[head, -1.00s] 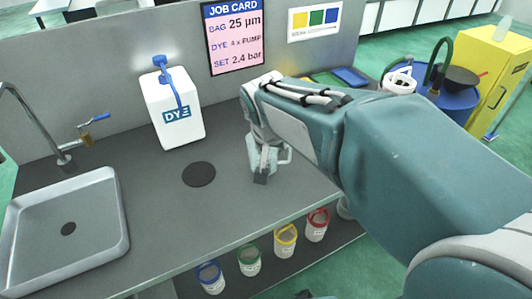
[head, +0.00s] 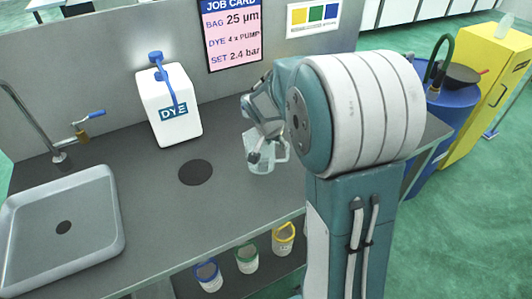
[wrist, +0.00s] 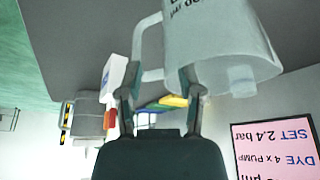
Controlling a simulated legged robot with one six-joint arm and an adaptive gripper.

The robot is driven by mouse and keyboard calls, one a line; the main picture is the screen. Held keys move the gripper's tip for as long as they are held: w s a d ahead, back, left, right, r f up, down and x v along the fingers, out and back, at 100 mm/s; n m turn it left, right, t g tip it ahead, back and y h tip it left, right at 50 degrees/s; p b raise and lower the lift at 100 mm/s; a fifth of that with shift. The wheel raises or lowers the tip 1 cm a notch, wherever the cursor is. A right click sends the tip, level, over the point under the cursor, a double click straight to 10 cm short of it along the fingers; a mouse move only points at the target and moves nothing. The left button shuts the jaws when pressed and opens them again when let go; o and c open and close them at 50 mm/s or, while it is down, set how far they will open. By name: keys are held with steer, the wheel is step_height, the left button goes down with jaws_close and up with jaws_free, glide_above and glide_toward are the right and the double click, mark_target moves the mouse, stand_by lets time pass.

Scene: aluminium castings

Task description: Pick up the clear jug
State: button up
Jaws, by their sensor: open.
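The clear jug (head: 266,163) stands upright on the grey counter, right of the black disc (head: 195,172), partly hidden by my gripper. I cannot tell whether either finger touches the jug.
A white DYE container (head: 172,110) with a blue pump stands behind the disc. Small buckets (head: 246,258) sit on the shelf below. A blue drum (head: 447,120) and yellow cabinet (head: 492,75) stand at right.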

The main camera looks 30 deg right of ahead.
mark_target(274, 149)
steer(key=f, duration=0.1)
steer(key=w+f, duration=0.1)
steer(key=f, duration=0.2)
steer(key=shift+w, duration=0.25)
steer(key=shift+d, duration=0.35)
jaws_close()
steer(key=shift+a, duration=0.2)
